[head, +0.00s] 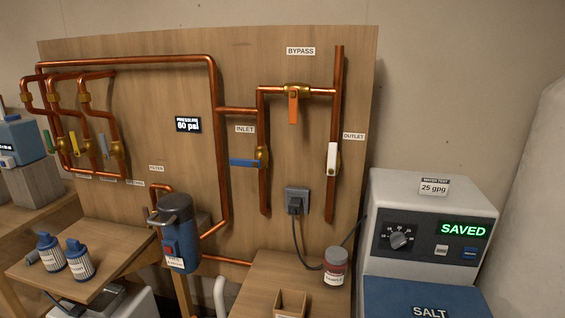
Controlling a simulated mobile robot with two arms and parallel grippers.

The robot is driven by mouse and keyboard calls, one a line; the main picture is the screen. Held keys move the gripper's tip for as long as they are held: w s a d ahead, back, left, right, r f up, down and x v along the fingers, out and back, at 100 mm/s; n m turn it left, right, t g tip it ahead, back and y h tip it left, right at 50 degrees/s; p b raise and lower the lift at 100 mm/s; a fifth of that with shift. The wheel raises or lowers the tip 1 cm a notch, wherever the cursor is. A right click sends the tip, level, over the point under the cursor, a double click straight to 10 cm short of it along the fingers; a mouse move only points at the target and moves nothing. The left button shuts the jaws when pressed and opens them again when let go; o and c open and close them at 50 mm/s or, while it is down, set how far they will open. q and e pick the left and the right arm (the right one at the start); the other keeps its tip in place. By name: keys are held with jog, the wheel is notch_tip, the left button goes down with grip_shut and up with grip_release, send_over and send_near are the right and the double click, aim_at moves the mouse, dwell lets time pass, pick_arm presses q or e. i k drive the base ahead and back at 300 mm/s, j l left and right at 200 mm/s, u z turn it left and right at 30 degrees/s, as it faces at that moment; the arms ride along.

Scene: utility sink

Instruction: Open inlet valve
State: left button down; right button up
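The inlet valve (262,155) is a brass body on a vertical copper pipe at the middle of the wooden panel, below the INLET label (245,129). Its blue lever handle (244,163) points left, about level, crosswise to the pipe. Neither of my grippers is in view, and nothing touches the handle.
The bypass valve's orange handle (293,107) hangs down, crosswise to its pipe. The outlet valve's white handle (331,160) lies along its vertical pipe. Space before the handle is clear.

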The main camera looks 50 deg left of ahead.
aim_at(256, 164)
jog(key=j+u, duration=0.15)
jog(key=u, duration=1.5)
